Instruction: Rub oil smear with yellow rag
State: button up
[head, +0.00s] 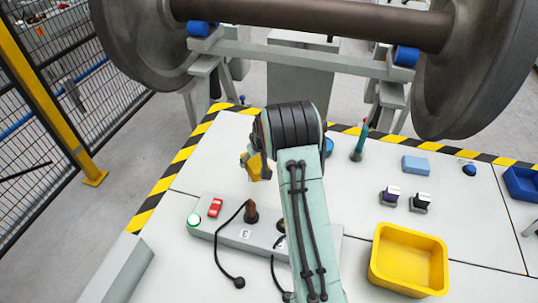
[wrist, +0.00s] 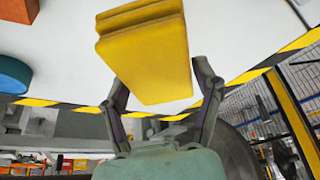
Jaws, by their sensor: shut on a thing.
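The yellow rag (wrist: 150,55) is a thick folded pad between the two fingers of my gripper (wrist: 160,92) in the wrist view. The gripper is shut on it. In the head view the rag (head: 259,167) shows in part at the left of my wrist, over the white bench top (head: 190,165). My gripper is mostly hidden there behind my own arm. I cannot make out an oil smear in either view; my arm covers part of the bench.
A grey control box (head: 230,236) with a green button and cables stands at the front. A yellow tray (head: 410,262), a blue block (head: 416,165), a teal bottle (head: 359,145) and two small dark-topped items are right. A wheelset (head: 320,22) spans the back.

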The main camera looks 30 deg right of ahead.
jog(key=shift+f, duration=3.25)
jog(key=shift+w+d+f, duration=0.35)
jog(key=shift+d+f, duration=0.05)
jog(key=shift+f, duration=0.15)
jog(key=shift+w+d, duration=3.4)
jog(key=shift+d, duration=0.05)
jog(key=shift+s+a, duration=3.65)
jog(key=shift+a, duration=0.35)
jog(key=shift+w+d, duration=3.75)
jog(key=shift+d, duration=0.05)
jog(key=shift+s+a, duration=3.5)
jog(key=shift+a, duration=0.05)
jog(key=shift+s+a+r, duration=0.1)
jog(key=shift+r, duration=0.5)
jog(key=shift+s+a+r, duration=0.1)
jog(key=shift+r, duration=3.35)
